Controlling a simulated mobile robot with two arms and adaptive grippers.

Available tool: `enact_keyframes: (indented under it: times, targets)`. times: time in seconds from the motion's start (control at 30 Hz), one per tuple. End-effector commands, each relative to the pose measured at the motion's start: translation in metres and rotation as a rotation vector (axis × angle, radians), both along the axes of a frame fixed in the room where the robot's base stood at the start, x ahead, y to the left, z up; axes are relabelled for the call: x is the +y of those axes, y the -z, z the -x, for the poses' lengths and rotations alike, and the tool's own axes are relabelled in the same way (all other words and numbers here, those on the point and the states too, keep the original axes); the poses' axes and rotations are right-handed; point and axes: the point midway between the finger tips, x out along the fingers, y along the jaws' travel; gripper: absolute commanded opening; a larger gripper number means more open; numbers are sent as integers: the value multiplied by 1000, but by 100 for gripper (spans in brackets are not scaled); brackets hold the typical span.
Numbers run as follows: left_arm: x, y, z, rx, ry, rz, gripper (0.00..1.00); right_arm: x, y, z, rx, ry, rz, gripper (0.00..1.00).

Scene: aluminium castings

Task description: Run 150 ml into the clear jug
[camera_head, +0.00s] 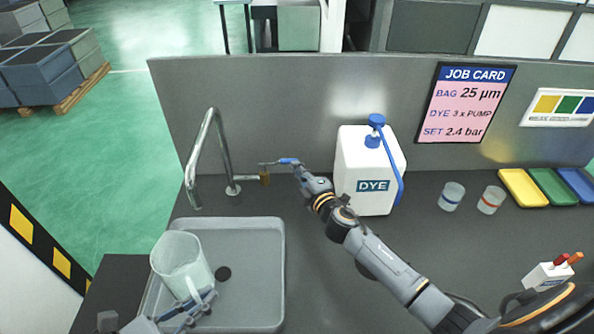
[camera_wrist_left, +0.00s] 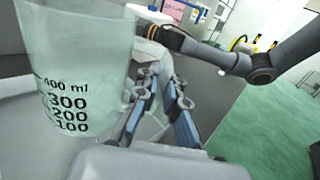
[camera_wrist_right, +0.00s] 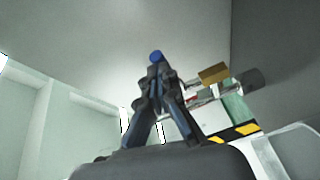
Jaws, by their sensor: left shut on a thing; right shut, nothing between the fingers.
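The clear jug (camera_head: 180,260) is over the grey sink basin (camera_head: 277,285), just in front of the tap spout (camera_head: 193,190); I cannot tell if its mouth is directly under the outlet. No stream and no clear water line show. My left gripper (camera_head: 203,300) is shut on the jug at its handle side. The left wrist view shows the jug's scale (camera_wrist_left: 68,115) from 100 to 400 ml. The right wrist view shows the blue tip (camera_wrist_right: 155,57) at the fingertips.
A white DYE container (camera_head: 365,155) with a blue pump stands right beside my right arm. Two small cups (camera_head: 451,197) and yellow, green and blue trays (camera_head: 523,187) lie further right. A grey back panel (camera_head: 270,110) with a job card (camera_head: 466,102) closes the counter behind.

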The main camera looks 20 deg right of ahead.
Motion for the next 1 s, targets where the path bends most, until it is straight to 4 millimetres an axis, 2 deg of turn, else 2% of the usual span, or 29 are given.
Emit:
enact_keyframes:
  times: [0.03,0.13,0.67,0.87,1.0]
  targets:
    - [0,-1,0,-2,0,0,0,-7,-6,-4,-9,13,4,0]
    - [0,-1,0,-2,0,0,0,-9,-7,-6,-12,15,5,0]
    - [0,-1,0,-2,0,0,0,-11,-9,-6,-13,18,9,0]
    - [0,-1,0,-2,0,0,0,-1,-12,14,-13,11,9,0]
    - [0,-1,0,-2,0,0,0,16,-14,44,-7,2,8,0]
